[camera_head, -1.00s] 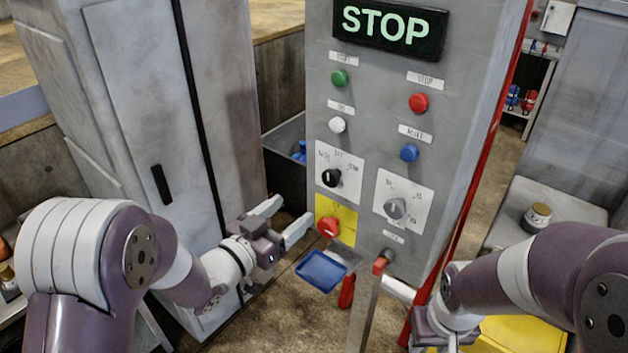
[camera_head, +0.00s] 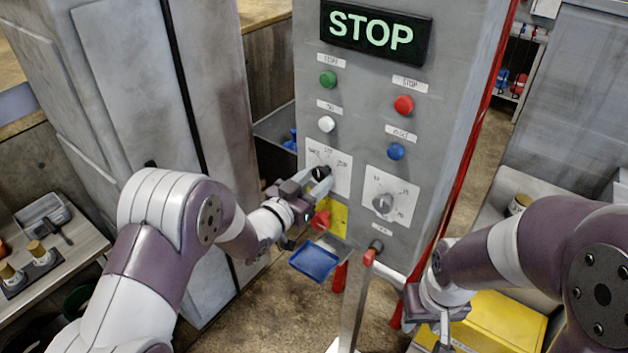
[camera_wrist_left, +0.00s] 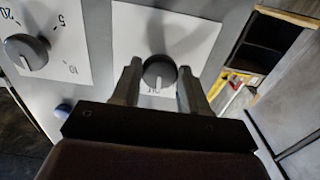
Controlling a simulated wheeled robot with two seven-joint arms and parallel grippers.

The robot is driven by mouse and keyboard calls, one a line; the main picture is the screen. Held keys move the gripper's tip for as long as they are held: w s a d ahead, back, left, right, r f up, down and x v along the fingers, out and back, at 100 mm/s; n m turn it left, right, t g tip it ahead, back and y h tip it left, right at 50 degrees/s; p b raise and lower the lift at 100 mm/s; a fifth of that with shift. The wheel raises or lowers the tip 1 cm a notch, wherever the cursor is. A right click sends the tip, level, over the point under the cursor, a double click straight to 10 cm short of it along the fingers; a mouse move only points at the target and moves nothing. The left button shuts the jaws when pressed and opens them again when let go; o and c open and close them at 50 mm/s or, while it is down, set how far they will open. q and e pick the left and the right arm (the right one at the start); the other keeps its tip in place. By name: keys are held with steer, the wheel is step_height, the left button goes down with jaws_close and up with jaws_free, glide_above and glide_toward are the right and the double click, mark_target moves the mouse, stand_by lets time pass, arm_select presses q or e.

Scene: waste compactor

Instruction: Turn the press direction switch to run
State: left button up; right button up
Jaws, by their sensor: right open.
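The press direction switch is a black round knob (camera_head: 321,171) on a white plate (camera_head: 343,178) on the grey control panel. In the left wrist view the knob (camera_wrist_left: 159,73) sits between the two fingers of my left gripper (camera_wrist_left: 160,88). The fingers are apart, one on each side, with small gaps to the knob. In the head view my left gripper (camera_head: 318,183) reaches the plate from the left and hides part of it. The plate's lettering is too small to read surely. My right gripper (camera_head: 436,315) is low, in front of the panel, away from the switch.
A lit display (camera_head: 376,31) reads STOP. A grey dial (camera_head: 383,203) sits right of the switch. A red emergency knob (camera_head: 320,220) on a yellow plate is just below. Green, red, white and blue buttons are above. A blue tray (camera_head: 314,260) is under the panel.

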arm_select(q)
steer(key=shift+f+m+b, duration=0.15)
steer(key=shift+m+b, duration=0.25)
steer(key=shift+b, duration=0.35)
steer(key=shift+c, duration=0.3)
steer(key=m+b, duration=0.8)
steer(key=b, duration=0.6)
steer(key=shift+a+f+m, duration=0.1)
steer(key=shift+m, duration=0.2)
steer(key=shift+r+m+b, duration=0.3)
steer(key=shift+m+b, duration=0.7)
steer(key=shift+b, duration=0.4)
steer(key=o, duration=1)
steer(key=shift+o, duration=0.2)
steer(key=b+v, duration=0.2)
steer(key=v, duration=1)
steer(key=shift+s+a, duration=0.2)
steer(key=shift+s, duration=0.05)
